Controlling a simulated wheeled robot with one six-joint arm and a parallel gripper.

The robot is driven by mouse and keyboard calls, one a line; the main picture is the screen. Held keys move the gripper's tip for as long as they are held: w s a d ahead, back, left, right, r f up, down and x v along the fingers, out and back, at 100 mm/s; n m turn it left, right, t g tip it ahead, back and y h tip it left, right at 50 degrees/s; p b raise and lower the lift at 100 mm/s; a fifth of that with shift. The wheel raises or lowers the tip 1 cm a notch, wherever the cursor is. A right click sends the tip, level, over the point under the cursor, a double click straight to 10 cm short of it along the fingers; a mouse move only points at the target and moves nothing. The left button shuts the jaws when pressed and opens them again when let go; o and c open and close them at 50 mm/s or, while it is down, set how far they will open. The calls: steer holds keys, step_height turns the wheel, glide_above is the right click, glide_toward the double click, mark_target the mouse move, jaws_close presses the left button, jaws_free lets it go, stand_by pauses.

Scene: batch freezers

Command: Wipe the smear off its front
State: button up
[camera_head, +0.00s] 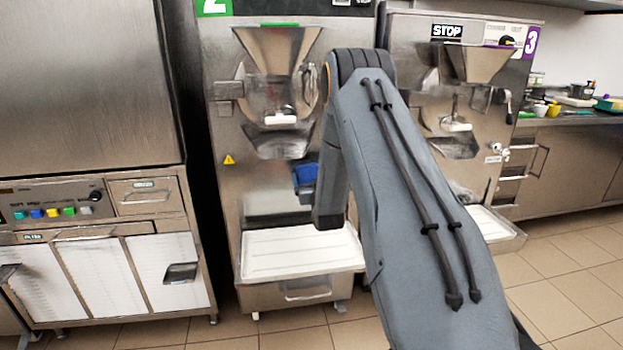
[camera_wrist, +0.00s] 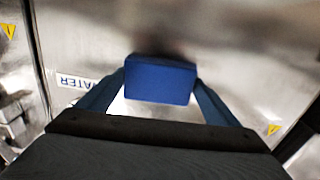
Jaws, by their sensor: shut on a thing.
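My gripper (camera_wrist: 160,84) is shut on a blue block, which looks like a sponge (camera_wrist: 160,79), held between two blue fingers. In the head view the blue sponge (camera_head: 305,174) is in front of the steel front of freezer 2 (camera_head: 262,190), below its spout, partly hidden by my arm. In the wrist view a dark blurred smudge (camera_wrist: 166,47) shows on the steel just beyond the sponge's upper edge; I cannot tell smear from shadow or reflection there. I cannot tell whether the sponge touches the steel.
A white drip tray (camera_head: 300,252) juts out below the front. The freezer's hopper (camera_head: 278,48) and outlet (camera_head: 282,119) are above the sponge. Freezer 3 (camera_head: 405,60) stands to the right. A cabinet with coloured buttons (camera_head: 100,200) stands left. Tiled floor is clear in front.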

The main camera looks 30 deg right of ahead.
steer(key=d, duration=0.1)
steer(key=s+d, duration=0.1)
steer(key=d, duration=0.1)
steer(key=shift+d, duration=0.25)
steer(key=shift+a, duration=0.1)
steer(key=shift+w+a+r+b, duration=0.15)
steer(key=shift+w+a, duration=0.15)
steer(key=shift+a, duration=0.35)
steer(key=shift+w+a+b, duration=0.1)
steer(key=shift+w+a, duration=0.15)
steer(key=shift+a, duration=0.35)
steer(key=shift+w+a+r+b, duration=0.15)
steer(key=shift+w+a, duration=0.15)
steer(key=shift+a, duration=0.35)
steer(key=shift+f, duration=0.1)
steer(key=shift+s+a+p, duration=0.25)
steer(key=shift+s+p, duration=0.1)
steer(key=shift+s, duration=0.15)
steer(key=shift+d+p+v, duration=0.1)
steer(key=shift+p+v, duration=0.2)
steer(key=shift+v, duration=0.3)
steer(key=shift+d+p+v, duration=0.15)
steer(key=shift+p+v, duration=0.1)
steer(key=shift+v, duration=0.35)
steer(key=shift+p+v, duration=0.45)
steer(key=shift+v, duration=0.95)
steer(key=shift+s+f, duration=0.1)
steer(key=shift+f, duration=0.1)
